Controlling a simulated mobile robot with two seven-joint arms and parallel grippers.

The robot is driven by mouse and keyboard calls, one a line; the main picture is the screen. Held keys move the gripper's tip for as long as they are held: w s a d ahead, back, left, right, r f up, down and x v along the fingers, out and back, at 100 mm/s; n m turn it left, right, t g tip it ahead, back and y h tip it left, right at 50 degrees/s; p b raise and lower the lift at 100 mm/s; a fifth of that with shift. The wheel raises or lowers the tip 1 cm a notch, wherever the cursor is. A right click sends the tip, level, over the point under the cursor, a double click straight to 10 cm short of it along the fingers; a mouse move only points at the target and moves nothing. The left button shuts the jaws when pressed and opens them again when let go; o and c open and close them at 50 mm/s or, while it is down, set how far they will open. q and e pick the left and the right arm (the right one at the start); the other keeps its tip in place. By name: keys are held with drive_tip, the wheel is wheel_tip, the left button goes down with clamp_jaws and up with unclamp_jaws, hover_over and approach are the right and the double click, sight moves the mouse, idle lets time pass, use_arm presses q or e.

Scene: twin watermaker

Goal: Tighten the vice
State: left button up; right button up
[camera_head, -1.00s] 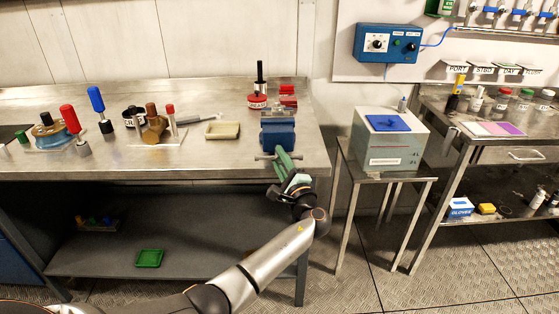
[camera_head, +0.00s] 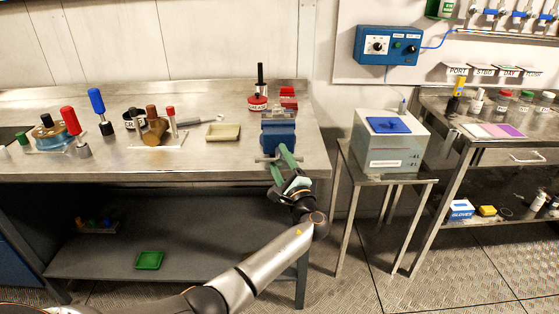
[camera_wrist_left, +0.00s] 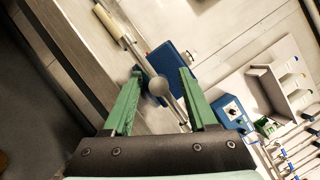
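The blue vice (camera_head: 278,137) stands at the right front of the metal bench, and part of its blue body (camera_wrist_left: 178,62) shows in the left wrist view. Its grey bar handle (camera_wrist_left: 133,45) runs slantwise across that view, with a round hub (camera_wrist_left: 158,87) in the middle. My left gripper (camera_head: 283,156) is at the front of the vice. In the left wrist view its two green fingers (camera_wrist_left: 161,72) are spread apart, with the hub and bar in the gap between them. I cannot tell whether a finger touches the bar. My right gripper is in neither view.
A beige tray (camera_head: 222,132) lies left of the vice, and a red grease tin (camera_head: 257,103) stands behind it. A grey box with a blue lid pad (camera_head: 392,140) stands on a small table to the right. A green tray (camera_head: 149,260) lies on the lower shelf.

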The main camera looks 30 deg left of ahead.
use_arm(q)
drive_tip(key=shift+s+d+f, duration=0.2)
drive_tip(key=shift+s+d, duration=0.1)
drive_tip(key=shift+d, duration=0.15)
drive_tip(key=v, duration=1.1)
drive_tip(key=shift+s+d+b, duration=0.15)
drive_tip(key=shift+b, duration=0.15)
